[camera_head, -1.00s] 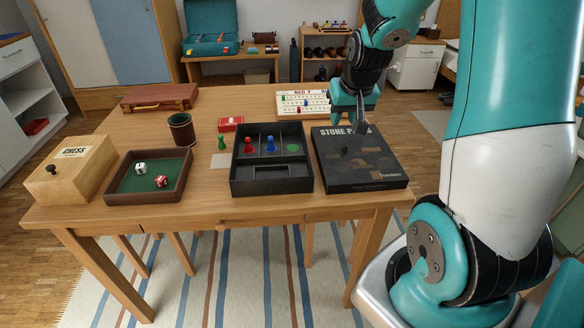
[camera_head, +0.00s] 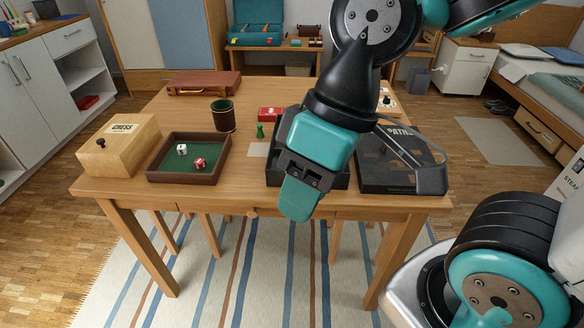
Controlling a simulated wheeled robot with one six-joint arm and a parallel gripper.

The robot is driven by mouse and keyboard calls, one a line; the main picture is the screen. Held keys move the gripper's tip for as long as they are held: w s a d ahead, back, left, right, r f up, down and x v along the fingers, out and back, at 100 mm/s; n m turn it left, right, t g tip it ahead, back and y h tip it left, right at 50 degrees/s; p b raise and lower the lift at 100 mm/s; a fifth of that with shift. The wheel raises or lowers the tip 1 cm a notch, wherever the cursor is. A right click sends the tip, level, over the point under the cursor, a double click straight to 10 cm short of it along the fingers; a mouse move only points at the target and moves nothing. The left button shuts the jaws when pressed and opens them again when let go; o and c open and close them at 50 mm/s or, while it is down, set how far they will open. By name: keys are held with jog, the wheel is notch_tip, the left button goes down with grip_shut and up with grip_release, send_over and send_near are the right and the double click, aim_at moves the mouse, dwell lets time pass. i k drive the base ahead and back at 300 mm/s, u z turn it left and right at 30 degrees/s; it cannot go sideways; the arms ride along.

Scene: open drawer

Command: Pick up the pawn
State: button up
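A green pawn (camera_head: 260,131) stands upright on the table (camera_head: 243,182), left of the black compartment tray (camera_head: 275,172). My gripper (camera_head: 299,196) hangs in front of that tray and hides most of it. The red and blue pawns seen in the tray earlier are hidden now. My gripper points down toward the table's front edge, apart from the green pawn. One teal fingertip shows, but the gap between the fingers does not, and I see nothing held.
A dark game box (camera_head: 375,178) lies right of the tray, partly behind my arm. A dice tray (camera_head: 217,165), a dice cup (camera_head: 223,116), a wooden chess box (camera_head: 118,147), a small red box (camera_head: 270,113) and a brown case (camera_head: 204,84) stand around the table.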

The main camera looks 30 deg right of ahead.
aim_at(260, 134)
jog(key=z, duration=0.1)
jog(key=k, duration=0.35)
jog(key=u, duration=1.6)
jog(key=i, duration=0.85)
jog(key=z, duration=0.65)
jog(key=i, duration=0.55)
jog(key=z, duration=0.95)
jog(key=i, duration=0.4)
jog(key=z, duration=0.4)
